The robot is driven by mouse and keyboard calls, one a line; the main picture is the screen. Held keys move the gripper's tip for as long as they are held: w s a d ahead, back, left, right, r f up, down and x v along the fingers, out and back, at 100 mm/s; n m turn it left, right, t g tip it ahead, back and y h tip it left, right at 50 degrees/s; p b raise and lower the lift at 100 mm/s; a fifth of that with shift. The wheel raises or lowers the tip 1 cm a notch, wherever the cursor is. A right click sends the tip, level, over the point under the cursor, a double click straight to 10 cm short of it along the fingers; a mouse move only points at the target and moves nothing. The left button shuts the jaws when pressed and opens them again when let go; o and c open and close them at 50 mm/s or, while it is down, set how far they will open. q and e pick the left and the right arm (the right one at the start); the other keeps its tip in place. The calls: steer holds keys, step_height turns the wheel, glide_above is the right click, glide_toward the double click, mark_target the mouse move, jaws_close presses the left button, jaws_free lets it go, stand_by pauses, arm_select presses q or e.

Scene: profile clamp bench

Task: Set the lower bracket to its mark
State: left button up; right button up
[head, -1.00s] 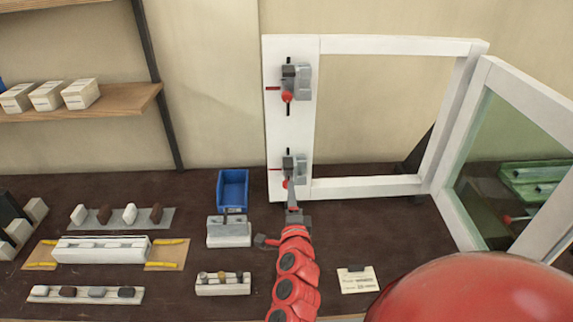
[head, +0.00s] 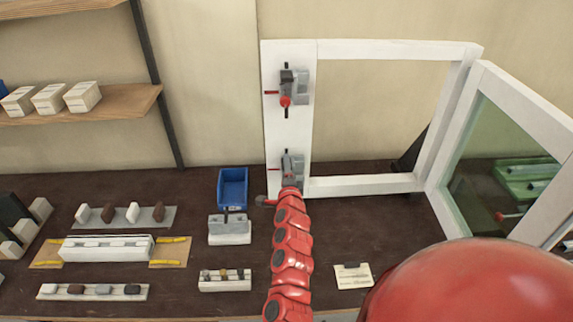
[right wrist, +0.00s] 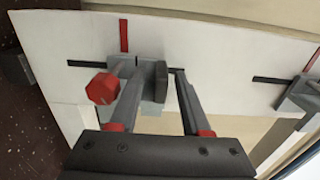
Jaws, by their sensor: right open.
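The lower bracket (head: 292,163) is a grey clamp with a red knob on the left upright of the white frame. It sits on a black slot beside a short red mark line (head: 273,169). In the right wrist view the lower bracket (right wrist: 154,82) lies between the two fingers of my right gripper (right wrist: 158,75), which is open. The red knob (right wrist: 102,88) is left of the left finger, and the red mark line (right wrist: 124,35) is above the bracket. Contact cannot be told. In the head view my right gripper (head: 290,183) hides the bracket's lower part. My left gripper is not in view.
The upper bracket (head: 287,85) sits higher on the white frame (head: 271,130). A glazed panel (head: 440,180) stands at the right. A blue bin (head: 233,186), a grey block (head: 229,230) and racks of small parts stand left of my arm.

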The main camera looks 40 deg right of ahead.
jaws_close()
stand_by(0.3)
stand_by(1.2)
